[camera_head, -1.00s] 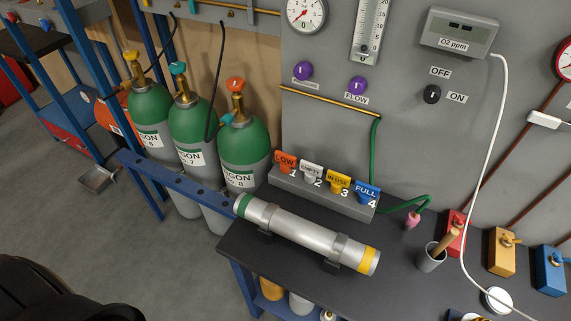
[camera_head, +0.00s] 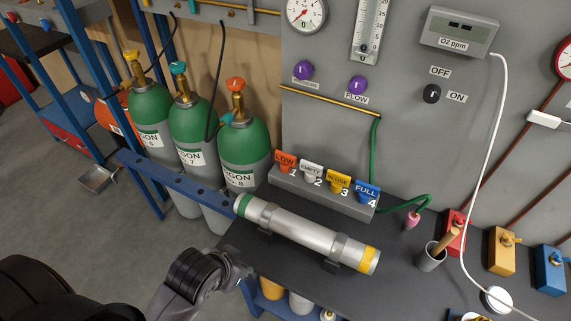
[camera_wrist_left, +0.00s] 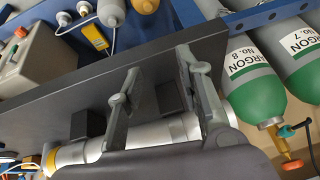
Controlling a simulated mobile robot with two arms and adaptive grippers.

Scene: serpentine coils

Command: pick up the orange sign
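The orange sign (camera_head: 285,161), marked LOW, stands upright in slot 1 at the left end of a grey holder (camera_head: 318,195) on the bench. White, yellow and blue signs stand to its right in the same holder. My left gripper (camera_head: 240,270) is at the bench's front left edge, below and left of the orange sign, and apart from it. In the left wrist view its two fingers (camera_wrist_left: 158,85) are spread with nothing held between them. I cannot make out the orange sign in that view. My right gripper is not in view.
A silver tube (camera_head: 305,232) with green and yellow bands lies on the dark bench (camera_head: 290,268) in front of the holder. Green argon cylinders (camera_head: 243,150) stand to the left. A grey panel rises behind. A cup (camera_head: 431,257) and a pink-tipped hose are to the right.

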